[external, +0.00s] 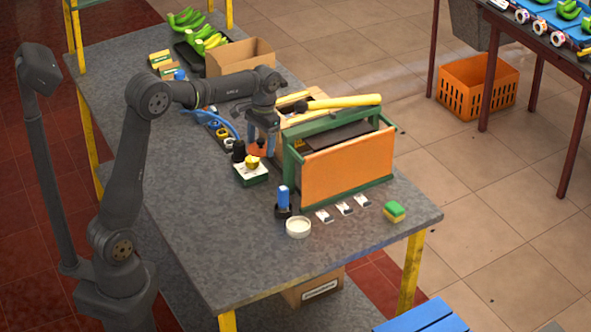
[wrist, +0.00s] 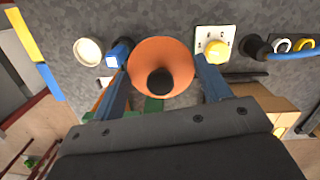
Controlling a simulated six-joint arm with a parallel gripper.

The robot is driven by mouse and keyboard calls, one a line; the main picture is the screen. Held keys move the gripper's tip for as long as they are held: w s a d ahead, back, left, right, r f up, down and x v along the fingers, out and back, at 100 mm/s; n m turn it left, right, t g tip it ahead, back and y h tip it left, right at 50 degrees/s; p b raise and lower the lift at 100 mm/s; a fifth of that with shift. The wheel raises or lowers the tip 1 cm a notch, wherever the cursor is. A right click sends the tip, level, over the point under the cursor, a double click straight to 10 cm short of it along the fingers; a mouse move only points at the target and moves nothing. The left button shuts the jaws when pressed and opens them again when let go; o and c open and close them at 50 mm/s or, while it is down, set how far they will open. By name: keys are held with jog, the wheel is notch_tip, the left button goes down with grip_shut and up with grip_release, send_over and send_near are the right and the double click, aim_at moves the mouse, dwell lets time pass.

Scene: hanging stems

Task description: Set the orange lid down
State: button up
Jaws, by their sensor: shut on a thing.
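The orange lid (wrist: 148,49) is a round disc with a black knob (wrist: 160,81), seen between my two blue fingers in the wrist view. In the external view the lid (external: 257,151) shows partly behind the fingers, just above the grey table. My gripper (external: 263,139) points down and is shut on the lid, with a finger at each side of it; the gripper also shows in the wrist view (wrist: 162,56). Whether the lid touches the table cannot be told.
A white-and-green box with a yellow knob (external: 251,173) stands close beside the lid. The green-framed orange box (external: 347,168) is to the right. A blue-topped black holder (external: 283,203) and white round dish (external: 298,228) stand in front. The table's near left (external: 215,240) is clear.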

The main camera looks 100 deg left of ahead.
aim_at(261, 198)
notch_tip(261, 198, down, 18)
jog(key=shift+s+a+r, duration=0.1)
dwell(0.4)
jog(key=o, duration=0.9)
jog(key=shift+o, duration=0.2)
notch_tip(261, 198, up, 7)
jog(key=shift+w+a+r, duration=0.2)
jog(key=shift+w+a, duration=0.05)
jog(key=shift+a, duration=0.1)
